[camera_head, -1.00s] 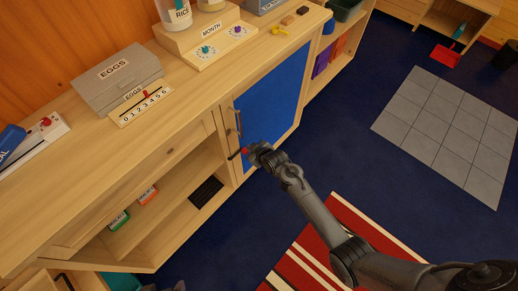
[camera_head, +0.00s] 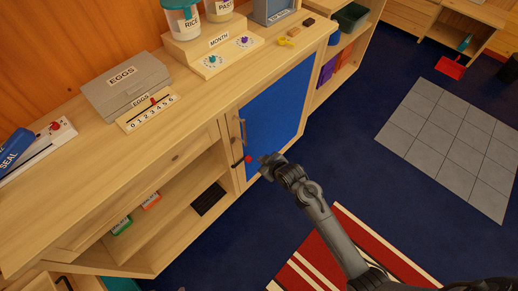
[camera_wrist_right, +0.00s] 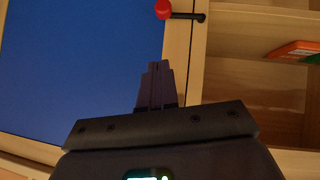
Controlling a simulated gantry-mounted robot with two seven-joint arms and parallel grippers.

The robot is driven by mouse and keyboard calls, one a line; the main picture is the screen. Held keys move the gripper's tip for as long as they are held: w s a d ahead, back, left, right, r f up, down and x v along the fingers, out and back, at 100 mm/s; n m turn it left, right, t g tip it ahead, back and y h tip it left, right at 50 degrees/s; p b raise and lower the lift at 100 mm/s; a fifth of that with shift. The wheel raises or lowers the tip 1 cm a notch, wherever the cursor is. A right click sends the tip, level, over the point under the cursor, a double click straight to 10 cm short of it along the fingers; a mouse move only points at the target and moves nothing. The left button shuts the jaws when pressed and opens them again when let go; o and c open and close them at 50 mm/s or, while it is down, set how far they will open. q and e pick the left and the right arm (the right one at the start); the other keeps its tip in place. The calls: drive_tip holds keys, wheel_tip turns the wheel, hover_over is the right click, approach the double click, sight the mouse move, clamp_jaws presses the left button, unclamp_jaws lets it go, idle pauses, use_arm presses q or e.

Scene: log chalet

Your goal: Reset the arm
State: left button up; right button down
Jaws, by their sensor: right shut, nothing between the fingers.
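My right gripper (camera_head: 268,163) is in front of the cabinet's blue door (camera_head: 282,112), in the head view. It is shut and empty, with its fingers together in the right wrist view (camera_wrist_right: 155,85). A small red knob (camera_head: 248,159) on a dark lever is at the door's edge, just left of the fingertips. In the right wrist view the red knob (camera_wrist_right: 163,9) sits beyond the fingertips, apart from them. My left gripper is not in view.
The counter (camera_head: 110,150) holds a grey eggs box (camera_head: 127,86), a number strip (camera_head: 153,111) and a month dial board (camera_head: 212,57). Open shelves (camera_head: 170,220) lie left of the door. A red striped rug (camera_head: 320,255) and grey tiles (camera_head: 450,145) lie on blue floor.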

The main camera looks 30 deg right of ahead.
drive_tip(key=s+f+g, duration=0.2)
drive_tip(key=s+f, duration=0.2)
drive_tip(key=s, duration=1.3)
drive_tip(key=s+r+m+g+h, duration=0.1)
drive_tip(key=s+r+m+g, duration=0.3)
drive_tip(key=s+r, duration=0.95)
wheel_tip(320, 180, up, 14)
drive_tip(key=p, duration=1.3)
drive_tip(key=shift+w+f+n+p, duration=0.2)
drive_tip(key=shift+w+n+p, duration=0.1)
drive_tip(key=shift+w+p, duration=0.15)
drive_tip(key=shift+a, duration=0.1)
